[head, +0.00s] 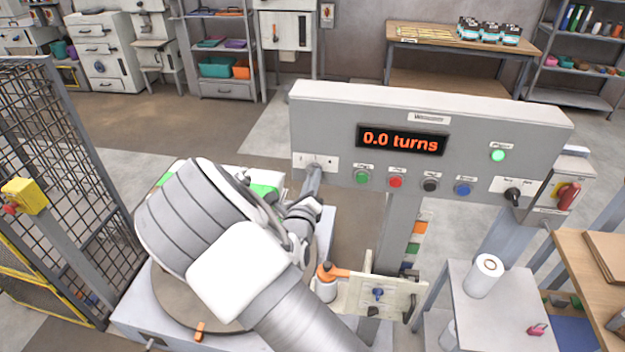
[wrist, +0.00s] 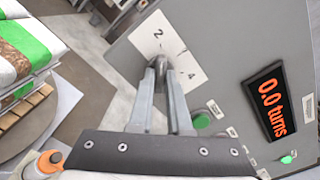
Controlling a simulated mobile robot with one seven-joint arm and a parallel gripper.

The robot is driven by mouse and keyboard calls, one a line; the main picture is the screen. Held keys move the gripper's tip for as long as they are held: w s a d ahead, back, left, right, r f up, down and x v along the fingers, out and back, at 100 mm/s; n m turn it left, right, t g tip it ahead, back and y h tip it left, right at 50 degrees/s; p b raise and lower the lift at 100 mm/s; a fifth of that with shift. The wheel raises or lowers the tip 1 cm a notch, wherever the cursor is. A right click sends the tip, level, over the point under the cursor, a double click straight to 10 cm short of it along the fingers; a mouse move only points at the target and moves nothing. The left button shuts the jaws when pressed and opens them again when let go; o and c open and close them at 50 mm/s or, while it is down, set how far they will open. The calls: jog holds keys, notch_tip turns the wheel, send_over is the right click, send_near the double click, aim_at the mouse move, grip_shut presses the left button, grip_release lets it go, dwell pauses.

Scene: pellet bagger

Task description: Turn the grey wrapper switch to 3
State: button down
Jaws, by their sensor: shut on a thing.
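The grey wrapper switch (wrist: 184,63) is on a white label plate (wrist: 192,50) at the left end of the grey control panel (head: 470,150). In the wrist view the plate shows a 2 above the switch and a 4 below it; other marks are hidden, and I cannot tell which number the switch points to. My gripper (wrist: 167,72) is shut on the switch, with one finger on each side of it. In the head view my gripper (head: 314,180) reaches up to the plate and largely covers the switch. The display (head: 403,140) reads 0.0 turns.
Green (head: 361,177), red (head: 396,181), black (head: 430,185) and blue (head: 464,188) buttons line the panel, with a black switch (head: 513,195) and a red-handled switch (head: 568,195) at the right. A green lamp (head: 498,155) is lit. A mesh fence (head: 70,150) stands left.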

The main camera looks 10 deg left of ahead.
jog(key=shift+f+m+b, duration=0.1)
jog(key=shift+m+b, duration=2.6)
jog(key=shift+m, duration=1.7)
jog(key=c, duration=0.9)
grip_release()
jog(key=shift+o, duration=0.2)
jog(key=shift+s+a, duration=0.1)
jog(key=s+b, duration=0.2)
jog(key=s, duration=1.5)
jog(key=shift+s, duration=0.15)
